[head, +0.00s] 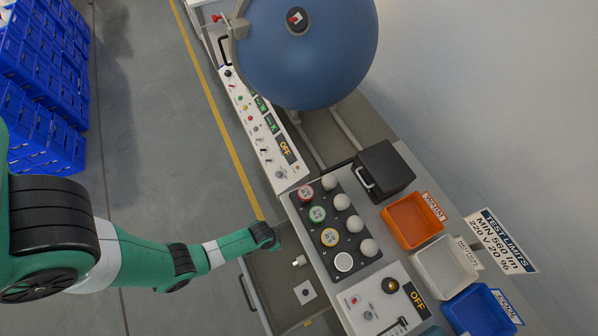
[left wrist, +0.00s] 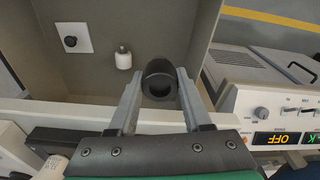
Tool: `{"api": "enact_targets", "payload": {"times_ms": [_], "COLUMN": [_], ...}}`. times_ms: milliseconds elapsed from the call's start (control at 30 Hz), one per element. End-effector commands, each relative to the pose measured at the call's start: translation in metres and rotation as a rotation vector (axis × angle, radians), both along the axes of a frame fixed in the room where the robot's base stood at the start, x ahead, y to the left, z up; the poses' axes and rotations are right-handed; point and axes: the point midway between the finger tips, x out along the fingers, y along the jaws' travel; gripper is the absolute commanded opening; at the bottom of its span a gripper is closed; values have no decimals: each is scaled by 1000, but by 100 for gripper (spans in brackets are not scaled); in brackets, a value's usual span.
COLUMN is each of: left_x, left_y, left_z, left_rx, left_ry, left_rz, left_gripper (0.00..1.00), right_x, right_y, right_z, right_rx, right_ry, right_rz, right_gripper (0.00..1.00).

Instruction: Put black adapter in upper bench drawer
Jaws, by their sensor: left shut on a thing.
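The black adapter (left wrist: 159,78) is a short dark hollow cylinder in the left wrist view, between the fingers of my left gripper (left wrist: 157,92). The gripper is shut on it. An open bench drawer (head: 262,287) lies below in the head view, and its grey floor also fills the upper part of the left wrist view (left wrist: 95,78). The adapter appears over the drawer; its exact height is unclear. In the head view my left wrist (head: 265,237) is at the drawer's far end and hides the fingers and adapter. My right gripper is not in view.
The drawer holds a small white-bodied piece (head: 299,261) and a white square plate (head: 305,291). A tray of bulbs and coloured caps (head: 325,240), a black case (head: 385,168) and orange (head: 411,221), white and blue bins stand on the bench. A large blue sphere (head: 305,60) is behind.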

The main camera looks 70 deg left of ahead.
Motion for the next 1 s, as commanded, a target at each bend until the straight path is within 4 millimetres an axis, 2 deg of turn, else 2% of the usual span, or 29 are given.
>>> {"api": "enact_targets", "payload": {"times_ms": [33, 200, 567, 767, 900, 1000], "left_x": [-5, -15, -17, -17, -17, -16], "left_y": [2, 5, 6, 6, 6, 6], "left_z": [-25, -49, -52, -90, -109, -110], "left_rx": [0, 1, 1, 2, 2, 2], "left_ry": [-2, -3, -4, -3, -2, -3], "left_rz": [3, 0, -2, -1, -1, -1], "left_gripper": [0, 0, 0, 0, 0, 0], "right_x": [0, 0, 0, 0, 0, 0], "right_y": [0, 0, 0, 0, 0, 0], "right_z": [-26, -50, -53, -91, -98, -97], "right_rx": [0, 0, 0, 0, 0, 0], "right_ry": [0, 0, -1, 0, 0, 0], "right_rz": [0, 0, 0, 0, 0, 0], "right_gripper": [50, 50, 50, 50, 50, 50]}}
